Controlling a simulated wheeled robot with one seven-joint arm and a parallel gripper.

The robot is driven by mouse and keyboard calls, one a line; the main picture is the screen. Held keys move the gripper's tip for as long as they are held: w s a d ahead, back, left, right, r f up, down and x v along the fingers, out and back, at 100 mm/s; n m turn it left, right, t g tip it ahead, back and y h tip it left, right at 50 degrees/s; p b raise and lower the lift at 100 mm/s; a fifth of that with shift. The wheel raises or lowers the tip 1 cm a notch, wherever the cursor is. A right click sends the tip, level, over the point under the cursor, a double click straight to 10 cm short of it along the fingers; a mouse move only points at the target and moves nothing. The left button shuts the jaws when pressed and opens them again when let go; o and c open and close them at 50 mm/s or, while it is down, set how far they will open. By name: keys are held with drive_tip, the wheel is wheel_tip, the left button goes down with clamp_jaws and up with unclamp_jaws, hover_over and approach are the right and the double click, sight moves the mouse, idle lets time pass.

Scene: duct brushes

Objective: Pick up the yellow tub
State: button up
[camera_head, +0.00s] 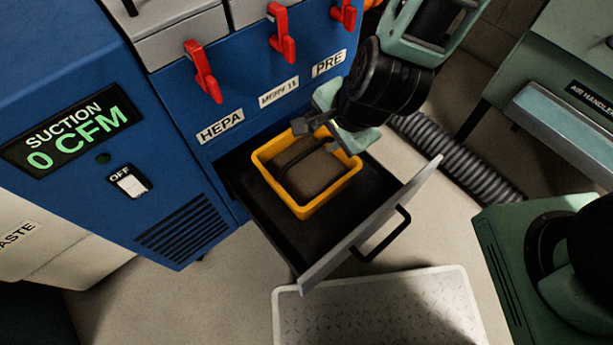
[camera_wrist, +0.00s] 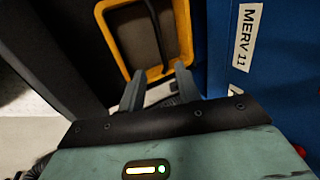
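The yellow tub (camera_head: 315,204) sits upright in the open drawer of the blue machine, with a brown-grey block and a dark curved handle inside it. My gripper (camera_head: 328,131) is at the tub's back right rim, pointing down toward it. In the wrist view my gripper's two fingers (camera_wrist: 158,82) stand apart, with the near rim of the tub (camera_wrist: 155,73) at their tips. I cannot tell whether they touch the rim. My gripper and forearm hide part of the tub's back right corner in the head view.
The drawer front (camera_head: 372,226) with its black handle stands out over the floor. The blue machine (camera_head: 180,150) rises behind, with red levers (camera_head: 281,33) above the drawer. A grey corrugated hose (camera_head: 455,155) and a green cabinet (camera_head: 575,95) are at right.

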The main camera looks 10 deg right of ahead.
drive_tip(key=b, duration=0.4)
approach(307, 152)
drive_tip(key=x, duration=0.5)
drive_tip(key=shift+s+a+f, duration=0.2)
drive_tip(key=shift+a, duration=0.05)
drive_tip(key=shift+d+b+x, duration=0.1)
drive_tip(key=shift+b+x, duration=0.7)
drive_tip(key=shift+x, duration=0.55)
drive_tip(key=shift+d+b+x, duration=0.15)
drive_tip(key=shift+b+x, duration=0.6)
drive_tip(key=shift+x, duration=0.6)
drive_tip(key=shift+w+r, duration=0.1)
drive_tip(key=shift+w, duration=0.1)
clamp_jaws()
